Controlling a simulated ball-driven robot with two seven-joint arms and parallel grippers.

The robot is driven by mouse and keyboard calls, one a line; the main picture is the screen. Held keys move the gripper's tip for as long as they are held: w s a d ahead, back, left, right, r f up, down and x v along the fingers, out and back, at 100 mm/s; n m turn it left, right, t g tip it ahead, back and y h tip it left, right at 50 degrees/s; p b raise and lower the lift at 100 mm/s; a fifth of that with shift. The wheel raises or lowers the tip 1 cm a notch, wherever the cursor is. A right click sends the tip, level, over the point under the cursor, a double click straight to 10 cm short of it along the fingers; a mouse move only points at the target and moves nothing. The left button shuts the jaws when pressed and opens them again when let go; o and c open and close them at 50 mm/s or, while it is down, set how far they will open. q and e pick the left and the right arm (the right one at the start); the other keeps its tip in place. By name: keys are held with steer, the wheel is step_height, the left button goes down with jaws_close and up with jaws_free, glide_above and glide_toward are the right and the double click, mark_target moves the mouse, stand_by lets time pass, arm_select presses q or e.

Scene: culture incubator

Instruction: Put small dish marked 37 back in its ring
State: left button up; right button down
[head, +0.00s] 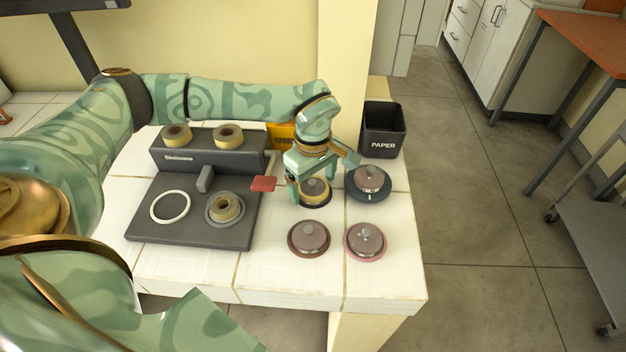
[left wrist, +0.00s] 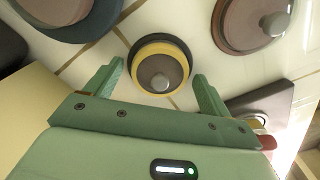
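My left gripper (head: 322,179) is open above a small round dish with a yellow rim and a grey knob (head: 315,194). In the left wrist view this yellow-rimmed dish (left wrist: 161,48) lies ahead of and between the spread fingers (left wrist: 158,72), with no contact visible. Three other knobbed dishes stand near it: one on a dark blue base (head: 368,194), a brown one (head: 309,254) and a pink-rimmed one (head: 365,259). No number is readable on any dish. A white ring (head: 155,212) lies bare on the dark apparatus. My right gripper is not in view.
The dark apparatus (head: 190,233) has a grey ring holding a tan piece (head: 226,207), an upright lever (head: 205,179) and a red tab (head: 263,184). Tan rings (head: 177,136) sit on its back. A black paper bin (head: 383,146) and a yellow box (head: 279,130) stand behind. The front tiles are clear.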

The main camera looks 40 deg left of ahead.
arm_select(q)
steer(key=shift+r, duration=0.1)
step_height(320, 180, up, 12)
steer(key=p, duration=0.3)
steer(key=shift+p, duration=0.3)
